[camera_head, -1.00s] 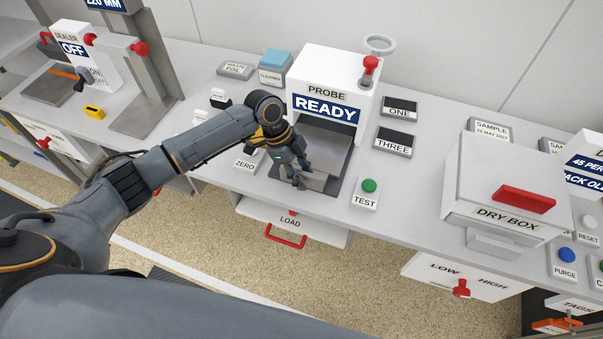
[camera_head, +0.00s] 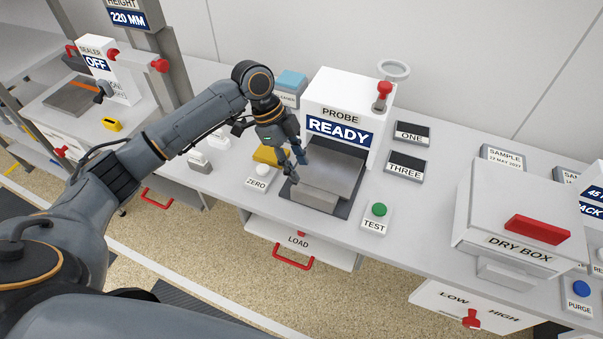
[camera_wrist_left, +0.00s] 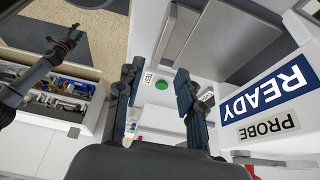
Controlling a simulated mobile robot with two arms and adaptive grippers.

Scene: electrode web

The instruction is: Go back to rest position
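My left gripper (camera_head: 290,168) is in front of the PROBE machine (camera_head: 350,95), over the left part of its grey plate (camera_head: 335,165). In the left wrist view its two fingers (camera_wrist_left: 158,72) stand apart with nothing between them. The probe display (camera_head: 340,132) reads READY. A dark arm end, which looks like my right gripper (camera_wrist_left: 68,40), shows at the left of the left wrist view; its fingers are too small to read. My right gripper is not seen in the head view.
The ZERO button (camera_head: 262,172), TEST button (camera_head: 378,212) and a yellow block (camera_head: 271,155) are near the plate. The DRY BOX (camera_head: 510,225) stands to the right, the sealer (camera_head: 108,70) to the left. The LOAD drawer (camera_head: 300,244) has a red handle.

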